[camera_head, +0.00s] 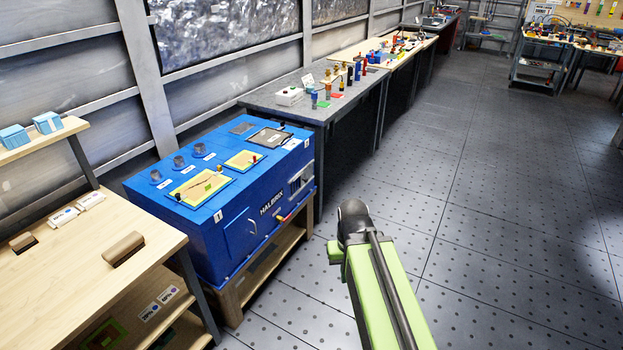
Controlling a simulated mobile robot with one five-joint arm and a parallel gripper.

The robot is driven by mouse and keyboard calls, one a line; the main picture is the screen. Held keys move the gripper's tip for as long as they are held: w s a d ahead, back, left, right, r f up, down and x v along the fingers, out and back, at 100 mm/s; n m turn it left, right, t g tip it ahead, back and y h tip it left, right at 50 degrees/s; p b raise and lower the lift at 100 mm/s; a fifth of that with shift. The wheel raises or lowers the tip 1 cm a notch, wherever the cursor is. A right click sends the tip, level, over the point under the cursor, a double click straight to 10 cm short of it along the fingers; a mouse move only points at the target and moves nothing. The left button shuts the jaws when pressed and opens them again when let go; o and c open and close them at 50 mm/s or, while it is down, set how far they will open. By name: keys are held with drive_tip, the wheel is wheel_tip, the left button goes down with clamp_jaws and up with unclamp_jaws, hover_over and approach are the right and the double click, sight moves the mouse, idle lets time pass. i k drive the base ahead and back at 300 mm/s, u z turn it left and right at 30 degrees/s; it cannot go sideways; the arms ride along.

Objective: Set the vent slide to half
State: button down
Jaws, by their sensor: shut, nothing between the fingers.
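A blue machine (230,240) marked HALBRIX stands at the left of the middle on a wooden stand. A slotted vent-like part (300,180) shows on its front face near the right end; it is too small for me to tell which part is the vent slide or where it is set. The top carries two yellow-edged panels, a larger one (202,187) and a smaller one (243,160). My green arm rises from the bottom, right of the machine and apart from it. No gripper fingers show in this view.
A wooden bench (85,265) with brown blocks stands at the left front. A grey table (315,107) with several small items stands beyond the machine. The perforated grey floor (480,240) to the right is clear; a cart (540,65) stands far back.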

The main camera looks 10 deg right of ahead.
sight(306, 175)
drive_tip(key=u, duration=0.1)
drive_tip(key=i, duration=0.9)
drive_tip(key=z, duration=1.15)
drive_tip(key=k, duration=0.1)
drive_tip(key=u, duration=3.1)
drive_tip(key=k, duration=1.05)
drive_tip(key=z, duration=0.85)
drive_tip(key=i, duration=1)
drive_tip(key=u, duration=0.1)
